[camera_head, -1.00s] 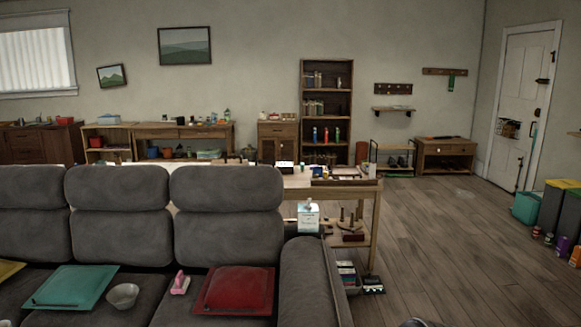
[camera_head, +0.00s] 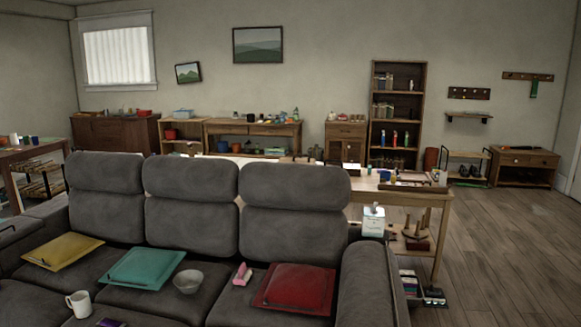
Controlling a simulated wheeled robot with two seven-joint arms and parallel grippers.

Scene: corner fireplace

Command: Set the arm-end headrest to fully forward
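A grey sofa faces me, with three padded headrests along its back. The arm-end headrest (camera_head: 294,187) is the right one, beside the sofa's right arm (camera_head: 370,285). The middle headrest (camera_head: 191,180) and the left headrest (camera_head: 105,172) stand beside it in a row. All three look upright; I cannot tell their exact tilt setting. Neither of my grippers is in view.
A table (camera_head: 440,205) stands behind the sofa. Floor (camera_head: 500,260) at right is clear.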

